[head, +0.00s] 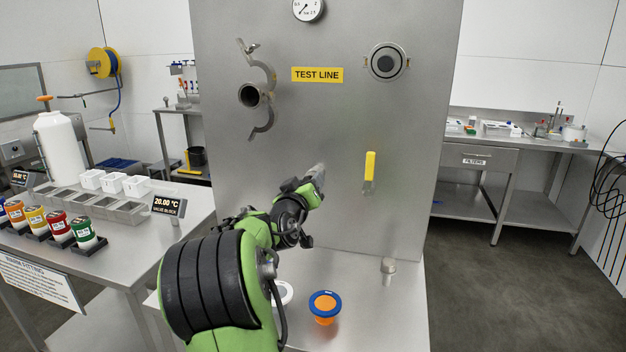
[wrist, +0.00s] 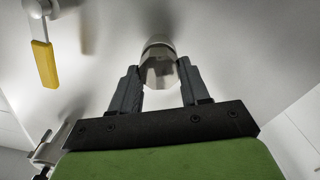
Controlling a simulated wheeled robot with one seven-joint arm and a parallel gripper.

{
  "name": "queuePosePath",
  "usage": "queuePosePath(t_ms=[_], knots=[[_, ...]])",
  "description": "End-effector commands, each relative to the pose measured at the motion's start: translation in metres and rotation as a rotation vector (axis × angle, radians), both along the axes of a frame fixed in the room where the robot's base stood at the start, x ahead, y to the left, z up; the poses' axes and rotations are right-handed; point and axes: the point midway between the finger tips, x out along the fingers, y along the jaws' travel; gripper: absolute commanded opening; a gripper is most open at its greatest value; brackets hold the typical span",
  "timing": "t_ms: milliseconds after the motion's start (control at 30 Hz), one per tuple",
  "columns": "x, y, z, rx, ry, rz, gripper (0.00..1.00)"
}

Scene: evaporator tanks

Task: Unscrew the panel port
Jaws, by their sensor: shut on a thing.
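The panel port shows in the wrist view as a pale metal hexagonal cap (wrist: 160,70) with a round collar, standing out from the grey panel. My gripper (wrist: 160,88) has one dark finger on each side of the cap and is shut on it. In the head view my gripper (head: 316,178) reaches up to the lower middle of the steel panel (head: 310,130), left of the yellow-handled valve. I cannot tell how far the cap is screwed in.
An open clamp (head: 268,75) surrounds a pipe stub at upper left; a round port (head: 387,62) is at upper right. On the bench below stand an orange cup with blue rim (head: 324,307) and a metal piece (head: 388,266).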

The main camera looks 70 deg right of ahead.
Motion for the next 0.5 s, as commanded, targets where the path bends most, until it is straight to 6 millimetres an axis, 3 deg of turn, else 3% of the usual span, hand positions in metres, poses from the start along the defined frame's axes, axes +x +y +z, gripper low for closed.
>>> queuePosePath(t_ms=[500], knots=[[-0.003,0.018,-0.001,-0.001,-0.002,0.0,0.0]])
